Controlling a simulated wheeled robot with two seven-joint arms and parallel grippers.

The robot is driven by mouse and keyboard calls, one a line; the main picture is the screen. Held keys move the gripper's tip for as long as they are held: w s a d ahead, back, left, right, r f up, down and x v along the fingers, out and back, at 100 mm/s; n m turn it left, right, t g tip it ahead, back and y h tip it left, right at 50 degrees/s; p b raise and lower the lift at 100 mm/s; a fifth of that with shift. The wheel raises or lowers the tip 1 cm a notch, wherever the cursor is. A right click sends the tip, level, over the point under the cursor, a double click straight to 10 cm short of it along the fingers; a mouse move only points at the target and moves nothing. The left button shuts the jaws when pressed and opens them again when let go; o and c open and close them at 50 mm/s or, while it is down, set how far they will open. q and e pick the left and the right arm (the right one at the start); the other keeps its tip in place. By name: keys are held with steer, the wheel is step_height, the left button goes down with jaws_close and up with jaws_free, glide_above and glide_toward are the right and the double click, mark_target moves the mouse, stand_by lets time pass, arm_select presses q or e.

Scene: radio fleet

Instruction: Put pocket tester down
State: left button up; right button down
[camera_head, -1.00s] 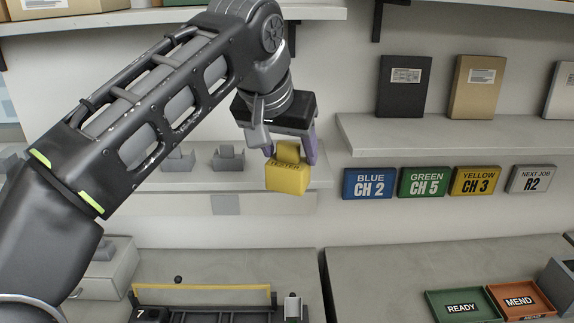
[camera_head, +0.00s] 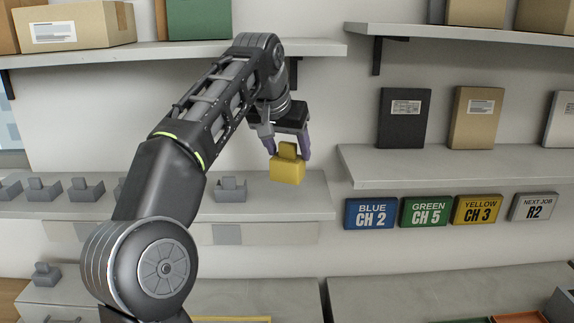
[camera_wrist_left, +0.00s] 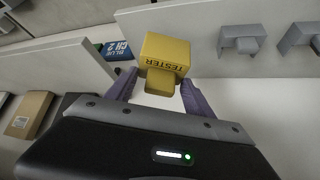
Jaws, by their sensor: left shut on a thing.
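The yellow pocket tester (camera_head: 287,172) is at the tips of my left gripper (camera_head: 287,149), at the right part of the lower left shelf (camera_head: 275,205). My left gripper is shut on its upper knob, with a purple finger on each side. In the left wrist view the tester (camera_wrist_left: 166,52) shows its TESTER lettering between the purple fingers (camera_wrist_left: 160,88). I cannot tell whether its base touches the shelf. My right gripper is not in view.
Several grey holders, one of them right of my arm (camera_head: 231,190), stand on the same shelf. The signs, such as BLUE CH 2 (camera_head: 370,213), hang on the wall to the right. A dark box (camera_head: 403,118) stands on the right shelf (camera_head: 440,165). An upper shelf (camera_head: 300,48) runs above my gripper.

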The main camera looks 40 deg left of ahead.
arm_select(q)
steer(key=shift+w+a+f+b, duration=0.3)
steer(key=shift+w+a+f, duration=0.3)
steer(key=shift+f, duration=0.25)
steer(key=shift+w+a+f+b, duration=0.3)
steer(key=shift+w+a+f, duration=0.2)
steer(key=shift+w+f, duration=0.25)
steer(key=shift+f, duration=0.15)
